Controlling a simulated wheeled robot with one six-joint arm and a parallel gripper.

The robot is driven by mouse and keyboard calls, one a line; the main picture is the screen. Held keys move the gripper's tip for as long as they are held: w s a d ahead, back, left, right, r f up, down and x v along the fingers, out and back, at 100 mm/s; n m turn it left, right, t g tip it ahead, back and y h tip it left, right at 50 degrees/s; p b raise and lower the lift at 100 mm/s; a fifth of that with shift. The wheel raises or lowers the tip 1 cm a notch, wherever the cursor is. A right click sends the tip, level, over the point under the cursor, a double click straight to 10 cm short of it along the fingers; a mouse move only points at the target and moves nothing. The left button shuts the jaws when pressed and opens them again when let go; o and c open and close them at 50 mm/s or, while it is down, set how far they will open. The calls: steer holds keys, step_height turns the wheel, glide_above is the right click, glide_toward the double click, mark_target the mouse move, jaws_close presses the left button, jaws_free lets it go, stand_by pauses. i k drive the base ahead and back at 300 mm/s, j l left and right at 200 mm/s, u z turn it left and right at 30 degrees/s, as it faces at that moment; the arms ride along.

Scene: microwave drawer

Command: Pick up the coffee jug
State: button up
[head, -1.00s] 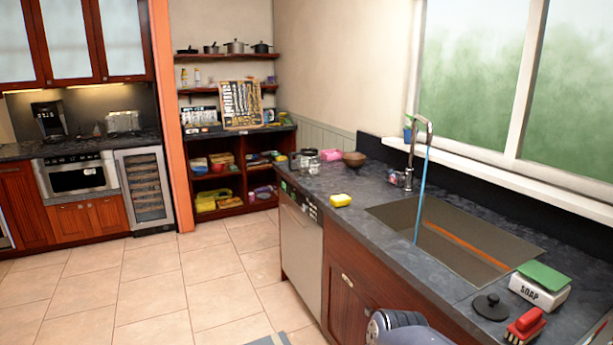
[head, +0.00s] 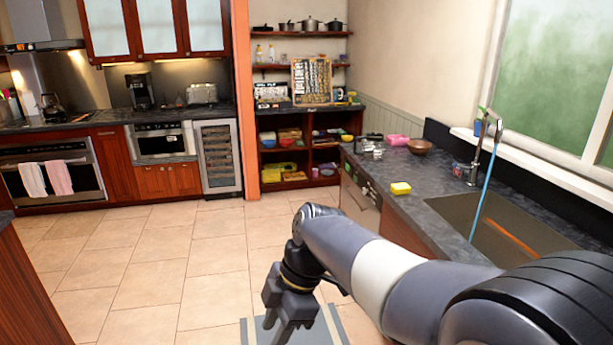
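A clear glass vessel with dark parts (head: 370,145), which looks like the coffee jug, stands at the far end of the sink counter (head: 432,207). It is small in the head view and its details are hard to make out. A black coffee maker (head: 140,92) stands on the back counter; I cannot tell whether a jug is in it. My gripper (head: 285,325) hangs low over the floor, pointing down, well short of both. Its fingertips are too unclear to tell open from shut, and I see nothing held.
A pink item (head: 397,140), a brown bowl (head: 420,146) and a yellow sponge (head: 401,188) are on the sink counter. A microwave drawer (head: 160,140) sits under the back counter. The tiled floor (head: 160,245) is open.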

mark_target(374, 148)
steer(key=i+u, duration=0.2)
steer(key=i, duration=4.3)
steer(key=i+z, duration=0.2)
steer(key=z, duration=0.2)
steer(key=i+j+z, duration=0.15)
steer(key=z, duration=0.25)
steer(key=i+j+z, duration=0.2)
steer(key=z, duration=2.95)
steer(key=j, duration=0.1)
